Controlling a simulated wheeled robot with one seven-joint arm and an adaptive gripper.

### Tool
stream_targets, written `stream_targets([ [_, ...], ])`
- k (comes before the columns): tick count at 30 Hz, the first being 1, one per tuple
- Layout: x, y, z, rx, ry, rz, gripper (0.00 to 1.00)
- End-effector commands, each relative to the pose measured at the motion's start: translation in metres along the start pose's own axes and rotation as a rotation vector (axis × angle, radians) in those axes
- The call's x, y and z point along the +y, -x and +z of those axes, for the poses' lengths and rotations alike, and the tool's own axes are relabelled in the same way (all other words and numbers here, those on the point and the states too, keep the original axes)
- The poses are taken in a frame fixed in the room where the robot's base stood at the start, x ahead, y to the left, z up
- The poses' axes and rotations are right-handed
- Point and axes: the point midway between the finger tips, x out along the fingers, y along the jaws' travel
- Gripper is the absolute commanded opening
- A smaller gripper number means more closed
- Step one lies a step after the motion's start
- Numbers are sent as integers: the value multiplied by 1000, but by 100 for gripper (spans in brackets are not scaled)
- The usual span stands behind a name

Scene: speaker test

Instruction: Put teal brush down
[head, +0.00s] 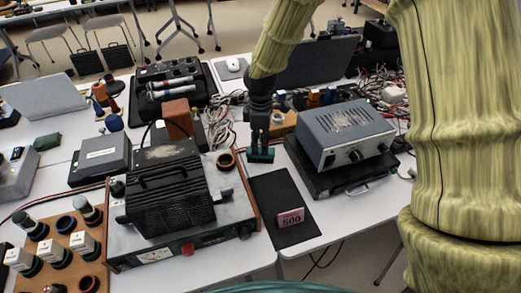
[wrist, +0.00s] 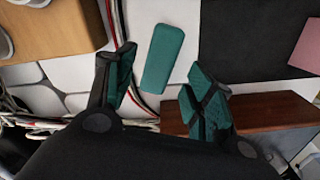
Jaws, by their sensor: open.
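The teal brush (wrist: 163,57) is a plain, rounded teal block in the wrist view. It appears to lie on the white table, between a bundle of cables and a black mat. My gripper (wrist: 162,88) is open, with one teal-padded finger to each side of the brush's near end. I see clear gaps between both fingers and the brush. In the head view my gripper (head: 261,153) points down at the table between the black-finned device and the grey-blue device. There I cannot tell the brush from the teal finger pads.
The black mat (head: 273,199) bears a pink block (head: 291,217) marked 500. The black-finned device (head: 168,196) stands left of my gripper, the grey-blue device (head: 346,133) right. Cables (head: 218,128) and a wooden block (wrist: 55,25) are close by.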

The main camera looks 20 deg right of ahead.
Motion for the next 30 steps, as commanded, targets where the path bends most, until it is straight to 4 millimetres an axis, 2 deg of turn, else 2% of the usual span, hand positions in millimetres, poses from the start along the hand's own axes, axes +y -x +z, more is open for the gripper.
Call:
stream_targets([
  [6, 1, 35, 0, 1, 0, 2, 54],
  [12, 0, 54, 0, 0, 0, 0, 54],
  [30, 0, 60, 0, 0, 0, 0, 54],
])
